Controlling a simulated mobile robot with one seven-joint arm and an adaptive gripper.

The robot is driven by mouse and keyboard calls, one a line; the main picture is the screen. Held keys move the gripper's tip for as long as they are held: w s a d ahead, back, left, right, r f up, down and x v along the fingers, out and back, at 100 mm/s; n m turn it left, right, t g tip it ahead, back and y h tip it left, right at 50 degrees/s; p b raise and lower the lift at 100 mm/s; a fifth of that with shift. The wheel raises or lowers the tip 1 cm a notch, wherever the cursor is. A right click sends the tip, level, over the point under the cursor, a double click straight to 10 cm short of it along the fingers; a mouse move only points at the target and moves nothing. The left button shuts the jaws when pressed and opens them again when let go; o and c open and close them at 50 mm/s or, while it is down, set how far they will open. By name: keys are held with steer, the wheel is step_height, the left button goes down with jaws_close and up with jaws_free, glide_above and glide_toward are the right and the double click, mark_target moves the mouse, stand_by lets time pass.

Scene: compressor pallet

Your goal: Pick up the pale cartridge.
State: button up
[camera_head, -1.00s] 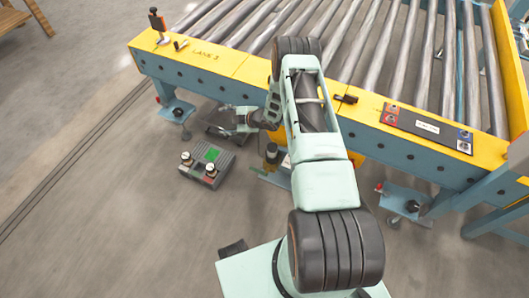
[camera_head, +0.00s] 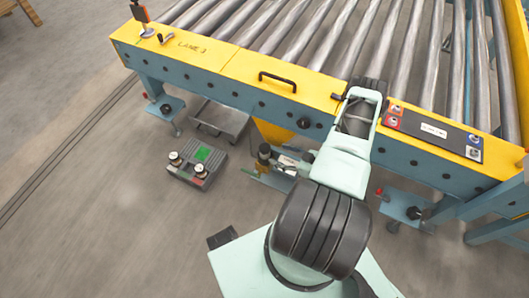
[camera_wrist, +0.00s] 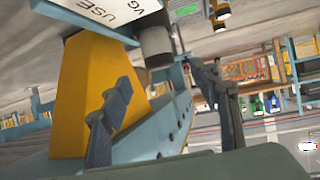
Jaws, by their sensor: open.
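I cannot pick out the pale cartridge for certain in either view. A compressor unit (camera_head: 285,172) with a dark and olive cylinder on top stands on the floor below the conveyor's front edge, left of my arm. In the wrist view a grey cylinder (camera_wrist: 155,47) hangs beside a white printed label (camera_wrist: 95,10); I cannot tell whether it is the cartridge. My gripper (camera_wrist: 163,76) is open, its two dark fingers wide apart with nothing held between them. In the head view my arm mostly hides it.
A roller conveyor with a yellow rail (camera_head: 225,62) and a black handle (camera_head: 290,80) runs across the back. A grey box with a green screen (camera_head: 198,160) stands on the floor at left, near a low metal cart (camera_head: 220,120). Floor at lower left is clear.

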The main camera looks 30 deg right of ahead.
mark_target(269, 149)
steer(key=b+x, duration=0.2)
steer(key=x, duration=0.7)
steer(key=shift+w+b, duration=0.3)
steer(key=c, duration=1.3)
steer(key=shift+o, duration=0.2)
steer(key=shift+r, duration=0.15)
